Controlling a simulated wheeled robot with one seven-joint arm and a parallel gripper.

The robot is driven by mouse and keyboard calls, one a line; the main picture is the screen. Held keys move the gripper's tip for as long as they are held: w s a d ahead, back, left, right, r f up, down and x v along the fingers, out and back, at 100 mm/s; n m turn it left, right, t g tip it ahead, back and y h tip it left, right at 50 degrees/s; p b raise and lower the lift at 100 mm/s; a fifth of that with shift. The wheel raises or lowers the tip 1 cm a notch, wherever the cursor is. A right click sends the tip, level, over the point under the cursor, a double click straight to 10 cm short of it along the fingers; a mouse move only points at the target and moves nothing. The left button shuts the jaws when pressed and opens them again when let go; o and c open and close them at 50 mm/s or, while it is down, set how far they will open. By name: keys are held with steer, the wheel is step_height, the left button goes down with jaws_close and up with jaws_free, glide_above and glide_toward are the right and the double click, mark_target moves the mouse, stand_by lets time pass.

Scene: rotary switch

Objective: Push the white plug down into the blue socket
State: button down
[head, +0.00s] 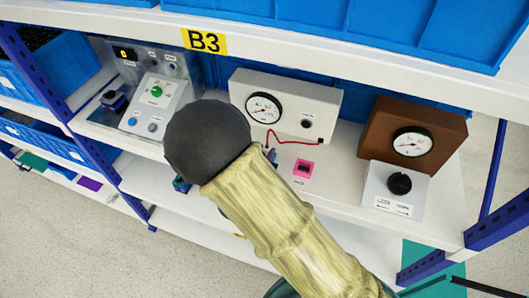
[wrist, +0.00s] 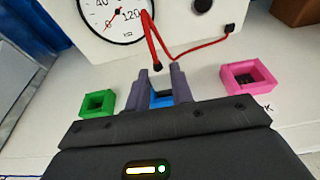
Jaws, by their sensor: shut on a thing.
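In the wrist view, my gripper (wrist: 161,76) has its two dark fingers close around the plug (wrist: 158,80) at the end of a red cable (wrist: 155,40). The plug shows only as a small pale patch below the cable's black end, mostly hidden between the fingers. I cannot tell whether the plug's tip is inside the socket. In the head view, my arm hides the blue socket and most of the gripper.
A green socket (wrist: 97,103) stands to the left and a pink socket (wrist: 247,77) to the right; the pink one also shows in the head view (head: 303,168). A white gauge box (head: 285,107) stands behind. A brown gauge box (head: 413,136) and a black knob (head: 399,183) are farther right.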

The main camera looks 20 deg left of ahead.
steer(key=shift+f, duration=0.35)
steer(key=c, duration=1.1)
jaws_free()
steer(key=shift+c, duration=0.2)
steer(key=b+v, duration=0.4)
steer(key=v, duration=1.3)
steer(key=shift+s, duration=0.2)
